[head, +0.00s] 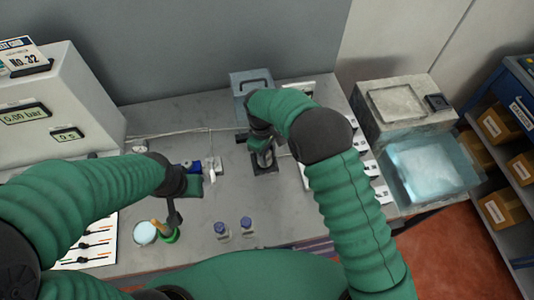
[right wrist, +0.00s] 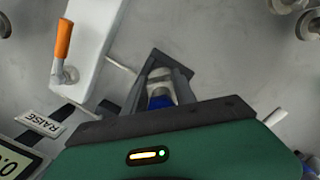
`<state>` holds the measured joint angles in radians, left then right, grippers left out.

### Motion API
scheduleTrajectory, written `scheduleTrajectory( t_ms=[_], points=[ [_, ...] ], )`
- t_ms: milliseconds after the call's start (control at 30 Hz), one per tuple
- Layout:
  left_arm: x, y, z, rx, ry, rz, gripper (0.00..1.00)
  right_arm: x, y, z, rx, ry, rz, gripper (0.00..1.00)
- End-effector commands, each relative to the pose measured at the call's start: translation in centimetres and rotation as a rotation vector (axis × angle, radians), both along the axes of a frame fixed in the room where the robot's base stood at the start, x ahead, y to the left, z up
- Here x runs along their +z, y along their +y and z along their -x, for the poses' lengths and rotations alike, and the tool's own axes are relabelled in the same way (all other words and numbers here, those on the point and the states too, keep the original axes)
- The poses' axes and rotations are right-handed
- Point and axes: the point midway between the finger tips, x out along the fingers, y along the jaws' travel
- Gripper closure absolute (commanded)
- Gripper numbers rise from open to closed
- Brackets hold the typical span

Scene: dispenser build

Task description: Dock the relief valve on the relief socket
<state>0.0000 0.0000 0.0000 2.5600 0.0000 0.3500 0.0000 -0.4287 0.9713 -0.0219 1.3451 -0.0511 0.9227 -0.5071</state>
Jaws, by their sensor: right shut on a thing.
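My right gripper (head: 262,152) reaches down over the middle of the bench. In the right wrist view its dark fingers (right wrist: 165,72) are shut around a small metal part with a blue section (right wrist: 158,100), which I take to be the relief valve. In the head view my right arm and gripper hide most of it. A dark base (head: 265,166) shows just below the right gripper; I cannot tell whether it is the relief socket or whether the part touches it. My left gripper (head: 172,217) is low at the left, near a green ring-like thing (head: 170,237); its jaws are unclear.
A blue and grey fitting (head: 192,167) lies left of the right gripper. Blue-capped bottles (head: 221,229) stand at the front. A white block with an orange lever (right wrist: 63,40) and a RAISE label (right wrist: 42,124) are beside the right gripper. A blue-grey bin (head: 250,82) is behind.

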Motion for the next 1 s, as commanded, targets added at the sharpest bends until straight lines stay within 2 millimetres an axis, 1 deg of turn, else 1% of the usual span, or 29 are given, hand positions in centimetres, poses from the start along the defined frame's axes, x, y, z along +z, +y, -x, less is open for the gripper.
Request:
scheduleTrajectory(
  t_ms=[400,700,733,800,1000],
  points=[
    [-0.52,0.00,0.00,0.000,0.000,0.000,0.64,-0.85,0.02,-0.05,0.000,-0.001,0.000,1.00],
    [-0.53,0.00,0.00,0.000,0.000,0.000,0.64,-0.91,0.02,-0.05,0.000,-0.002,-0.001,1.00],
    [-0.53,0.00,0.00,0.000,0.000,0.000,0.64,-0.91,0.02,-0.05,0.000,-0.002,-0.001,0.65],
    [-0.53,0.00,0.00,0.000,0.000,0.000,0.64,-0.91,0.01,-0.04,0.000,-0.001,0.000,0.58],
    [-0.54,0.00,0.00,0.000,0.000,0.000,0.64,-0.94,0.01,-0.03,0.000,-0.001,-0.001,0.58]
  ],
)
